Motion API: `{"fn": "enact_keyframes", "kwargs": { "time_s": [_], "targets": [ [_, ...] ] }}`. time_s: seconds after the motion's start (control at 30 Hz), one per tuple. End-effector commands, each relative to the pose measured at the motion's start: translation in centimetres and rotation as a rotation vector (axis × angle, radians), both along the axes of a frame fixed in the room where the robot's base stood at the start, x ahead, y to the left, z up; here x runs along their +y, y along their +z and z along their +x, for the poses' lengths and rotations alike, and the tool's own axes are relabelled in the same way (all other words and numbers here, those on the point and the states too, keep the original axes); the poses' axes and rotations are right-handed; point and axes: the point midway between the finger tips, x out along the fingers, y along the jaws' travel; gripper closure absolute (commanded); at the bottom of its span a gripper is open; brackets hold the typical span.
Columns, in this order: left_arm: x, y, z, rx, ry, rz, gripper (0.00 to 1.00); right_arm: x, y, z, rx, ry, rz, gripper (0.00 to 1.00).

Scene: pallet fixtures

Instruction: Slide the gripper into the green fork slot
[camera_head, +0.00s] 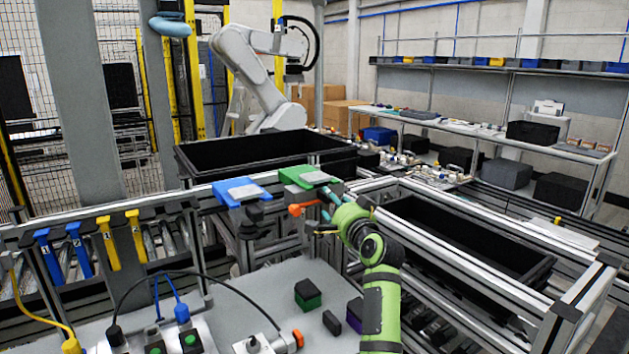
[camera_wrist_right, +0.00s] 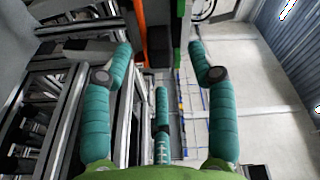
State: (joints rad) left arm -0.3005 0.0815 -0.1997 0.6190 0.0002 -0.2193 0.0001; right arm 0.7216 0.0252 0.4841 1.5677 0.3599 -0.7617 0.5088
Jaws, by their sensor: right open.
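The green fork fixture (camera_head: 304,177) stands on the frame at the back edge of the work table, with a grey plate on top. An orange part (camera_head: 308,207) sticks out just below it. My right gripper (camera_head: 326,208) is open, its teal fingers just in front and to the right of the green fixture. In the right wrist view, the spread fingers (camera_wrist_right: 160,62) show empty space between them. A thin green edge (camera_wrist_right: 177,35), a dark block and an orange strip (camera_wrist_right: 138,22) lie beyond the fingertips. The slot opening itself cannot be made out. My left gripper is not shown.
A blue fixture (camera_head: 241,191) stands left of the green one. A black bin (camera_head: 258,150) lies behind; another black bin (camera_head: 455,240) is at the right within metal rails. Small blocks (camera_head: 308,294) and cabled connectors (camera_head: 181,313) lie on the grey table, whose middle is clear.

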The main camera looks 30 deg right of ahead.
Motion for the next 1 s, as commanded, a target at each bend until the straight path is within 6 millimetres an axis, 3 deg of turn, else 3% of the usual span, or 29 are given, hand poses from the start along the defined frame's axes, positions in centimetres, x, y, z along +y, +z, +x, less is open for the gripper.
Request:
{"fn": "enact_keyframes", "kwargs": {
  "time_s": [0.3, 0.5, 0.7, 1.0],
  "targets": [
    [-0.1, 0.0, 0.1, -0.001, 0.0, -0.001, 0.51, 0.8, 0.0, -6.1, -0.003, -0.003, -0.001, 0.42],
    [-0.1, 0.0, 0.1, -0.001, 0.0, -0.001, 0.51, 1.2, 0.1, -8.8, -0.005, -0.002, -0.002, 0.42],
    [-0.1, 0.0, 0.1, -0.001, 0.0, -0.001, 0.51, 1.4, 0.1, -9.8, -0.005, -0.002, -0.001, 0.42],
    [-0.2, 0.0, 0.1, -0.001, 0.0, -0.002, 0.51, 1.4, 0.1, -9.9, -0.006, -0.001, -0.001, 0.42]
  ]
}}
